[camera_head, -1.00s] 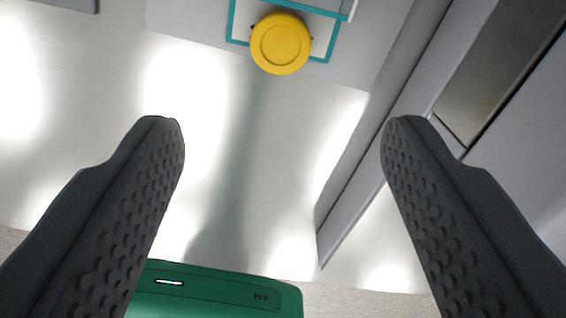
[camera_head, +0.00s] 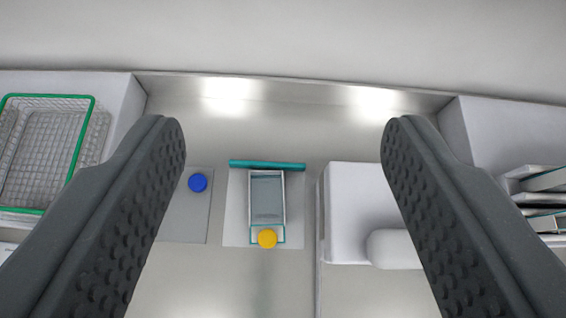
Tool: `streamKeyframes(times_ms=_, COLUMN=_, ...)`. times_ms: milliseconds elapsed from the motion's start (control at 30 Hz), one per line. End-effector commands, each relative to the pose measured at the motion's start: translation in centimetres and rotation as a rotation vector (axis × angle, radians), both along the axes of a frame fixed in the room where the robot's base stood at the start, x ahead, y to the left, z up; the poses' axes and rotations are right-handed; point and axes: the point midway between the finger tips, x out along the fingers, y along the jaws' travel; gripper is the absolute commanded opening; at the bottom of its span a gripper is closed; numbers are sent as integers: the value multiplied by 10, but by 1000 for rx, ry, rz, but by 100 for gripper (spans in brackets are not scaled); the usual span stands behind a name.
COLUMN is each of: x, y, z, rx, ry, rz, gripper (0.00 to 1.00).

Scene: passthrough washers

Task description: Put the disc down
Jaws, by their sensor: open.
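My gripper (camera_head: 283,135) is open and empty, with its two dark dimpled fingers wide apart at left and right. Two discs show beyond and between the fingers. A yellow disc (camera_head: 267,238) sits at the near end of a small grey tray-like unit (camera_head: 266,199) with a teal outline. A blue disc (camera_head: 198,182) lies on a grey pad (camera_head: 184,219) to the left, close beside the left finger in the picture. Neither disc is between the fingertips in a grip. I cannot tell which disc the task means.
A wire basket with a green rim (camera_head: 91,140) stands at the left. A teal bar (camera_head: 267,165) lies behind the grey unit. A white block (camera_head: 362,200) with a rounded white part (camera_head: 395,249) is at the right. Stacked flat items (camera_head: 543,182) stand at far right.

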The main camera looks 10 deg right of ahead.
Motion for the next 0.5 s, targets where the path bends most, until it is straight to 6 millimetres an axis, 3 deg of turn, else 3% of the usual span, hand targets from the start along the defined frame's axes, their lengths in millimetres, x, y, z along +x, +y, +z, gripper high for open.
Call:
streamKeyframes(times_ms=33, x=-12, y=0, z=23, rx=10, ry=-56, rz=-5, gripper=59)
streamKeyframes(times_ms=200, x=-45, y=2, z=82, rx=44, ry=-209, rz=-17, gripper=59)
streamKeyframes(times_ms=333, x=-64, y=2, z=108, rx=59, ry=-280, rz=-22, gripper=59)
streamKeyframes(times_ms=500, x=-72, y=2, z=119, rx=68, ry=-311, rz=-23, gripper=59)
